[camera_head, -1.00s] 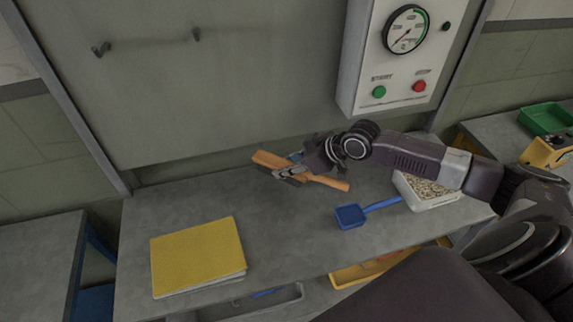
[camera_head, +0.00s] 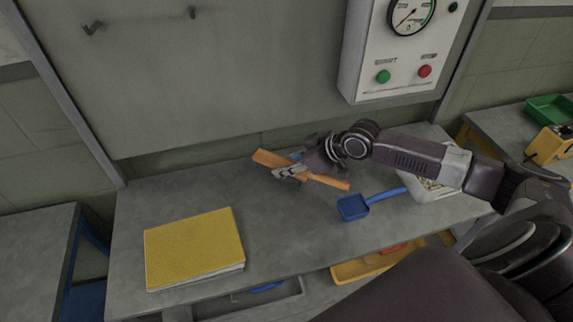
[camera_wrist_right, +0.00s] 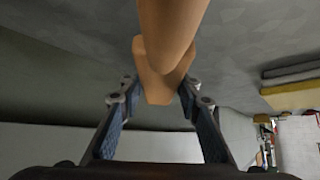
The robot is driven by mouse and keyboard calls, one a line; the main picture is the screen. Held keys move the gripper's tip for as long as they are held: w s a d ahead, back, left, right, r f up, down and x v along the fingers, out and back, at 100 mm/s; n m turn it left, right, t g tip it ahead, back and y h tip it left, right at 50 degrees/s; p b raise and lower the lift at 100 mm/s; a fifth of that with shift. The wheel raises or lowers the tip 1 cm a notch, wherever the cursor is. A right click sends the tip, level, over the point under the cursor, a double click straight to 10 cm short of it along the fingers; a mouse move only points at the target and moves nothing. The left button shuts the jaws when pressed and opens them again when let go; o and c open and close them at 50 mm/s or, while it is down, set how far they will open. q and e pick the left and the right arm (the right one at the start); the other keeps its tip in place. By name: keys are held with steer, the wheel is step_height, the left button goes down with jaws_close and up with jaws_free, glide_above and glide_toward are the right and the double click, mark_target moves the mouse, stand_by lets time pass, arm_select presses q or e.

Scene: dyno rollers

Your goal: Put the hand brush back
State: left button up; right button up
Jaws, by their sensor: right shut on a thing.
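The orange-brown hand brush (camera_head: 330,182) is held by my right gripper (camera_head: 288,172) above the back of the grey bench. Its wider end points up and left in the head view, and its handle end points down and right. In the right wrist view the brush (camera_wrist_right: 165,65) lies between the two fingers of my right gripper (camera_wrist_right: 158,95), which are shut on it. The gripper hides part of the brush's middle. My left gripper is not in view.
Two hooks (camera_head: 92,28) are on the grey wall panel. A yellow notebook (camera_head: 194,247), a blue scoop (camera_head: 353,207) and a white container (camera_head: 436,191) are on the bench (camera_head: 275,230). A gauge box (camera_head: 398,75) hangs at the right.

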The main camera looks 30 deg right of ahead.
steer(key=shift+f, duration=0.45)
steer(key=o, duration=1.4)
steer(key=shift+f, duration=0.1)
